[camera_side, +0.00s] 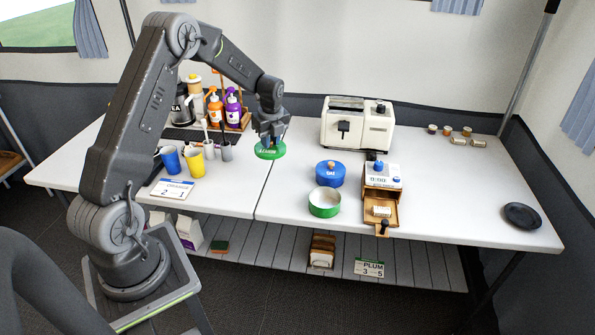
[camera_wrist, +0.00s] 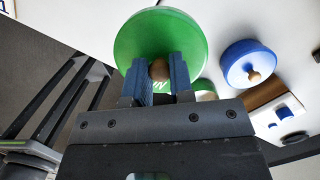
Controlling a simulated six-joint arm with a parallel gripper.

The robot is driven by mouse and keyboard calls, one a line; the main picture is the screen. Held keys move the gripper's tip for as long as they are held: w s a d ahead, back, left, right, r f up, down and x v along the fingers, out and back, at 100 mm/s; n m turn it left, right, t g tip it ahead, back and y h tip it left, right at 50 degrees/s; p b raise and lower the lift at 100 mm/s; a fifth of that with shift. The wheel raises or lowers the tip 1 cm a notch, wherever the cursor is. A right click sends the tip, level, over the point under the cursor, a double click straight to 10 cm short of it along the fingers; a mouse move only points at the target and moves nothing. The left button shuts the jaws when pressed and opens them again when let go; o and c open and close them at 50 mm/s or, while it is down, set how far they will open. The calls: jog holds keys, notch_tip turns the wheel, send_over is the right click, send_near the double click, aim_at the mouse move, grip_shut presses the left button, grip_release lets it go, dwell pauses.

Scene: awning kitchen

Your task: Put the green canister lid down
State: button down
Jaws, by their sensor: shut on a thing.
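The green canister lid (camera_side: 270,151) is a flat round disc with pale lettering and a round wooden knob. My gripper (camera_side: 270,138) is shut on it from above. In the wrist view, the lid (camera_wrist: 160,38) fills the top middle and my gripper's blue fingers (camera_wrist: 160,72) close on the brown knob (camera_wrist: 159,69). I cannot tell whether the lid touches the table or hangs just above it. The open green canister (camera_side: 324,203) stands to the right and nearer the front. A blue lidded canister (camera_side: 330,174) stands behind it.
A white toaster (camera_side: 357,125) is at the back. A small grinder with an open drawer (camera_side: 380,200) stands right of the canisters. Yellow (camera_side: 195,163) and blue (camera_side: 170,158) cups and bottles (camera_side: 215,110) are on the left. A dark plate (camera_side: 522,216) lies far right. Bare table lies between lid and canisters.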

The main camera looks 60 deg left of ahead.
jog(key=a, duration=0.2)
jog(key=a+f, duration=0.1)
jog(key=a, duration=0.1)
jog(key=shift+s+a+f, duration=0.15)
jog(key=shift+s+a, duration=0.05)
send_over(296, 172)
jog(key=f, duration=0.7)
jog(key=shift+d+f, duration=0.1)
jog(key=shift+d, duration=0.15)
jog(key=shift+w+f, duration=0.1)
jog(key=shift+f, duration=1.9)
jog(key=shift+f, duration=0.15)
jog(key=c, duration=1)
grip_release()
